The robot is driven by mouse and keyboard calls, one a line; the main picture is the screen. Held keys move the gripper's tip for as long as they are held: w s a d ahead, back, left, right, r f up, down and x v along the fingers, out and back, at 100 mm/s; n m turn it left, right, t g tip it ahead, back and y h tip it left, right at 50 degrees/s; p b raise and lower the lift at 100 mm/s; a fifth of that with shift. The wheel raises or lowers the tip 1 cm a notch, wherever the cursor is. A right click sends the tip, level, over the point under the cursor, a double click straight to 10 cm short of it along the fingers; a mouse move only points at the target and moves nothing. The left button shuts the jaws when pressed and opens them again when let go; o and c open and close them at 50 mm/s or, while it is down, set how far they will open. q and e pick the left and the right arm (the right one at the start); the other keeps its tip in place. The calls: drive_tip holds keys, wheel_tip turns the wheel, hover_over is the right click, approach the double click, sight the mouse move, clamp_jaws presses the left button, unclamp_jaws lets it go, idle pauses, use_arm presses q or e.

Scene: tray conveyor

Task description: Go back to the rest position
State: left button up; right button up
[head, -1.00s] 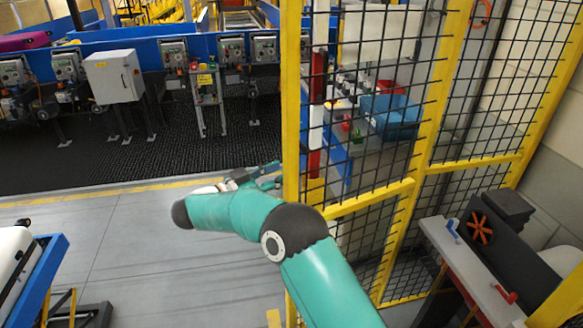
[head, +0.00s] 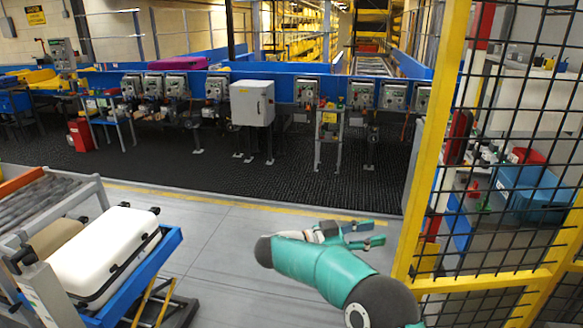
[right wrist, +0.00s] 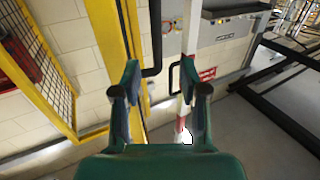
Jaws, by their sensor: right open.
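My right gripper (head: 366,235) is open and empty at the end of the teal right arm in the head view. It is held out over the grey floor, left of the yellow fence post. In the right wrist view its two fingers (right wrist: 160,95) stand apart with nothing between them. Behind them are a pale block wall, a yellow post and a red and white post (right wrist: 186,105). My left gripper is not in the head view.
A yellow mesh fence (head: 425,150) stands close on the right. A white suitcase (head: 105,250) lies on a blue-edged conveyor (head: 150,270) at the lower left. A grey control box (head: 252,103) stands at the back. The floor between is clear.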

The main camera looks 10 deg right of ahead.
drive_tip(key=w+f+n+t+y, duration=0.4)
drive_tip(key=f+n+t, duration=0.15)
drive_tip(key=f, duration=0.25)
drive_tip(key=w+f+n+t+y, duration=0.35)
drive_tip(key=f+t, duration=0.25)
drive_tip(key=f, duration=0.2)
drive_tip(key=s+a+f+n+g+y, duration=0.1)
drive_tip(key=s+a+f+n+y, duration=0.15)
drive_tip(key=f, duration=0.35)
drive_tip(key=s+a+f+n+y, duration=0.1)
drive_tip(key=s+a+f+y, duration=0.15)
drive_tip(key=f, duration=0.25)
drive_tip(key=s+a+f+n+g+y, duration=0.2)
drive_tip(key=s+a+f+g+y, duration=0.35)
drive_tip(key=s+f, duration=0.7)
drive_tip(key=s+a+g+y, duration=0.2)
drive_tip(key=s, duration=0.8)
drive_tip(key=s+a+g+y, duration=0.2)
drive_tip(key=s+a+g, duration=0.1)
drive_tip(key=s, duration=0.7)
drive_tip(key=shift+n, duration=0.45)
drive_tip(key=shift+f, duration=0.15)
